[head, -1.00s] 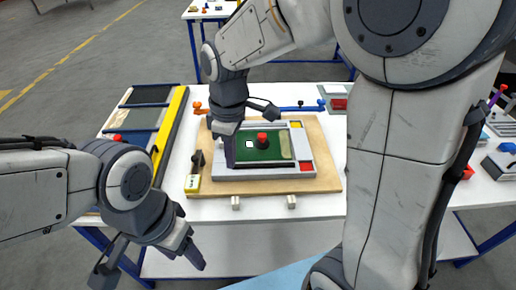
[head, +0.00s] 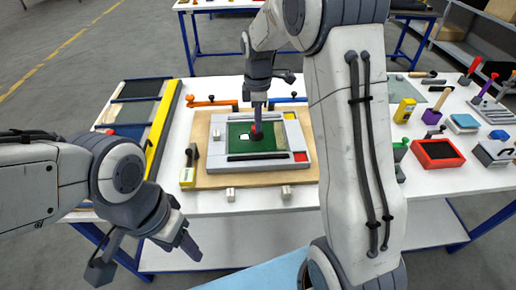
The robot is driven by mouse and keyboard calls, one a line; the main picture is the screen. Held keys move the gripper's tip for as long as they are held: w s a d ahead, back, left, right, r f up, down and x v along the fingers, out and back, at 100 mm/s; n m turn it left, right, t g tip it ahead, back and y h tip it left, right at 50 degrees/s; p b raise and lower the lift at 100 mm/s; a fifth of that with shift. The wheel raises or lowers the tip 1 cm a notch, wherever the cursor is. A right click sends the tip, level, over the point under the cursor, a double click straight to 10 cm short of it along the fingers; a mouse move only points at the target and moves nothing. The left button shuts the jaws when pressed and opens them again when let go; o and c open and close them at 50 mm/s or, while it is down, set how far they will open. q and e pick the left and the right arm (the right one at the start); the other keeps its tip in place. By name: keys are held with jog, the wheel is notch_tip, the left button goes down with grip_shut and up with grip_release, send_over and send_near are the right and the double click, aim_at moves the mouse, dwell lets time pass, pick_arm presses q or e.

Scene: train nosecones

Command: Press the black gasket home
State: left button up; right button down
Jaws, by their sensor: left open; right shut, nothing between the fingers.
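A black strip that looks like the black gasket (head: 257,156) lies along the near edge of a green panel (head: 238,133) in a grey frame (head: 216,158). I cannot tell how deep it sits. My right gripper (head: 257,131) is shut and points down over the middle of the green panel. My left gripper (head: 146,258) is open and empty, low in front of the table's left side.
The frame rests on a wooden board (head: 205,178). A yellow bar (head: 164,125) and dark trays are at left. Orange and blue handled tools lie behind the board. A red tray (head: 437,153) and several tools stand at right.

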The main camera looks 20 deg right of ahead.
aim_at(258, 156)
notch_tip(258, 156, down, 11)
jog(key=shift+f+p, duration=0.1)
jog(key=shift+p, duration=0.95)
